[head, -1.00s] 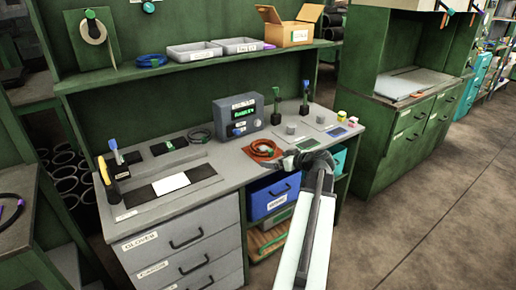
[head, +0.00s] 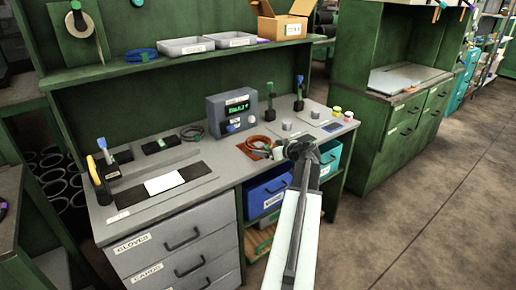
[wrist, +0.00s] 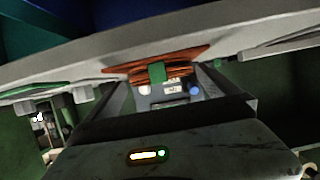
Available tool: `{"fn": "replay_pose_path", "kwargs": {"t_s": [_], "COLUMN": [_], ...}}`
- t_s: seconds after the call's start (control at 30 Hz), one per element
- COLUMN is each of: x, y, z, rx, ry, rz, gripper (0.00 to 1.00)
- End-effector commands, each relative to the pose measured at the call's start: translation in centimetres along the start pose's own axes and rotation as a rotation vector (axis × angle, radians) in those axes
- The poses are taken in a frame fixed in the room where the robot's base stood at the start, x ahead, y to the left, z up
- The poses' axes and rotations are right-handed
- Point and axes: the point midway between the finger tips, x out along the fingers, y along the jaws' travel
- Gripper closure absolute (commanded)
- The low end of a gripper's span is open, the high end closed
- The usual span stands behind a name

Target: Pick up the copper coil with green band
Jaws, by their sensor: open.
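My gripper (head: 297,150) is at the bench's front edge, just right of the coil in the head view. Its fingers (wrist: 162,88) are apart in the wrist view, with nothing held. The contact between fingers and coil cannot be made out.
The instrument box (head: 232,114) stands behind the coil. A dark cable coil (head: 192,133) lies to its left. A blue drawer bin (head: 268,191) sits under the bench. A shelf (head: 150,66) runs above.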

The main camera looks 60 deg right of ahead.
Motion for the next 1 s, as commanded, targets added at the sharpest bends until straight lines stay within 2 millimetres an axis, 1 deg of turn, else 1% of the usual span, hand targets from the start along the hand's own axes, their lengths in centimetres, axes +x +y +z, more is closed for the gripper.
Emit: {"fn": "replay_pose_path", "kwargs": {"t_s": [0.03,0.2,0.23,0.27,0.3,0.37,0.4,0.47,0.5,0.53,0.8,1.0], "x": [0.6,0.5,0.5,0.5,0.5,0.5,0.5,0.5,0.5,0.5,0.4,0.1], "y": [0.1,0.1,0.1,0.1,0.1,0.1,0.1,0.1,0.1,0.1,0.1,0.0], "z": [0.2,0.0,0.0,0.0,0.0,0.0,0.1,0.1,0.1,0.0,-0.1,-0.9], "rx": [0.0,0.0,0.0,0.0,0.0,0.0,0.0,0.0,0.001,0.002,0.002,0.001], "ry": [0.0,0.0,-0.001,-0.001,-0.001,-0.001,-0.001,-0.001,-0.001,0.001,0.001,0.001], "rz": [0.0,0.001,0.001,0.001,0.001,0.001,0.001,0.001,0.001,0.001,0.001,0.0], "gripper": [0.0,0.0,0.03,0.11,0.22,0.39,0.5,0.67,0.78,0.82,0.82,0.82]}}
